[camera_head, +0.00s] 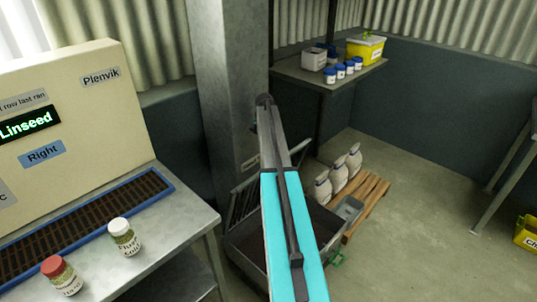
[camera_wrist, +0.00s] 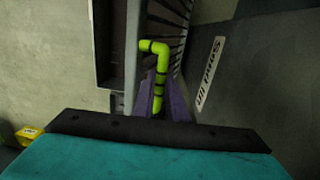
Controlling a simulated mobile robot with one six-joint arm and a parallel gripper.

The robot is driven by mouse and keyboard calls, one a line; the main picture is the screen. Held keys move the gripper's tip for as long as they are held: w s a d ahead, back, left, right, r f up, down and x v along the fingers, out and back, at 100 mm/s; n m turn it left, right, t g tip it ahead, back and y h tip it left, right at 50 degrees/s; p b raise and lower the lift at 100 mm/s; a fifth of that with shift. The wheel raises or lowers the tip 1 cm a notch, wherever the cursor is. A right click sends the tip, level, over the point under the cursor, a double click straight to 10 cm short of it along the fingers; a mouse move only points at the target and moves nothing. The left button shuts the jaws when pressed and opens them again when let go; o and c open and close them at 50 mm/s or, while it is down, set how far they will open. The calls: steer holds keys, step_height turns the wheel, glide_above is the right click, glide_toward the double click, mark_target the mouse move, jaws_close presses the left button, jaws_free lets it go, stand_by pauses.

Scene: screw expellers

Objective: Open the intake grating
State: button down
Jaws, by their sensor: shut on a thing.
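The intake grating (camera_head: 243,197) is a dark barred panel. It stands steeply tilted up at the left side of the grey intake bin (camera_head: 248,249), beside the grey column. The bin's interior shows partly uncovered. In the wrist view the grating's bars (camera_wrist: 172,28) run along a grey rim, close to the "Seed in" label (camera_wrist: 210,72). A lime-green bent handle (camera_wrist: 159,60) with black bands stands at the grating. My gripper (camera_wrist: 160,88) has purple fingers on either side of the handle's lower part, shut on it. My arm hides the gripper in the head view.
A grey table (camera_head: 180,220) with two jars stands at the left, beside the control panel (camera_head: 70,120). White sacks (camera_head: 338,178) sit on a wooden pallet (camera_head: 372,198) behind the bin. A shelf (camera_head: 310,78) holds tubs at the back.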

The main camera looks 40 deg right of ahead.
steer(key=c, duration=1.8)
jaws_free()
steer(key=shift+w+d+f, duration=0.15)
steer(key=shift+d+f, duration=0.2)
steer(key=shift+f, duration=0.05)
steer(key=shift+o, duration=0.2)
steer(key=shift+a+r, duration=0.2)
steer(key=shift+r, duration=0.05)
step_height(320, 180, up, 14)
steer(key=w, duration=0.1)
steer(key=shift+f, duration=0.15)
steer(key=shift+s, duration=0.15)
